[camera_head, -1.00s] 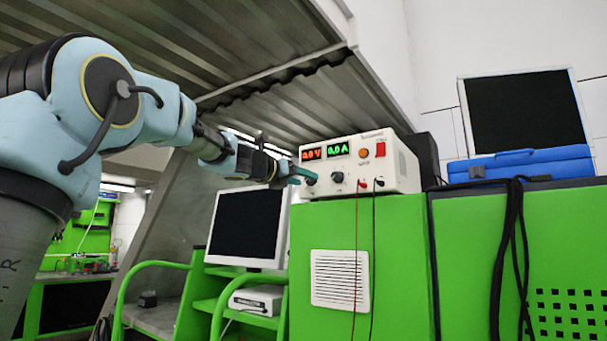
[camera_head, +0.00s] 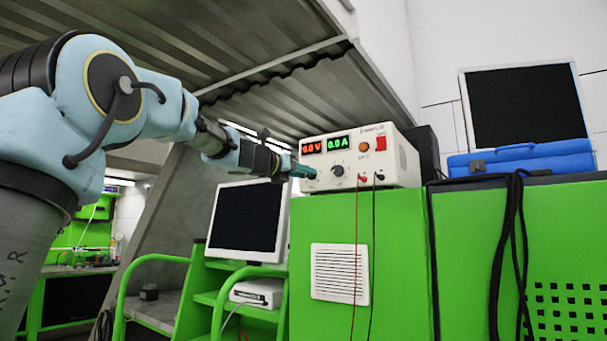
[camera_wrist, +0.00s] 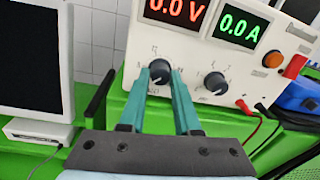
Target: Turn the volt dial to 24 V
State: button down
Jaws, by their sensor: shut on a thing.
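The power supply (camera_head: 395,166) is a cream box on the green cabinet. Its red volt display (camera_head: 312,146) reads 0.0 V and its green display (camera_head: 338,143) reads 0.0 A. In the wrist view the volt dial (camera_wrist: 159,72) is a dark knob below the volt display (camera_wrist: 178,10). My gripper (camera_wrist: 160,80) has its teal fingers on both sides of this dial and is shut on it. In the head view my gripper (camera_head: 308,172) reaches the panel from the left and hides the dial. A second dark dial (camera_wrist: 215,83) is to its right, free of the fingers.
Red and black leads (camera_head: 362,180) hang from the panel front. An orange button (camera_wrist: 272,60) and a red switch (camera_wrist: 294,66) are at the panel's right. A monitor (camera_head: 246,222) stands left of the cabinet. A blue case (camera_head: 525,160) lies at the right.

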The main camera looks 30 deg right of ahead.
jog(key=shift+m, duration=0.3)
jog(key=n+t+b, duration=0.1)
jog(key=n+b, duration=0.7)
jog(key=n, duration=0.7)
jog(key=n+t+b, duration=0.1)
jog(key=n+b, duration=0.8)
jog(key=n, duration=0.7)
jog(key=shift+s+d+f+y, duration=0.1)
jog(key=shift+d+f+y, duration=0.05)
jog(key=shift+y, duration=0.25)
dwell(0.9)
dwell(0.5)
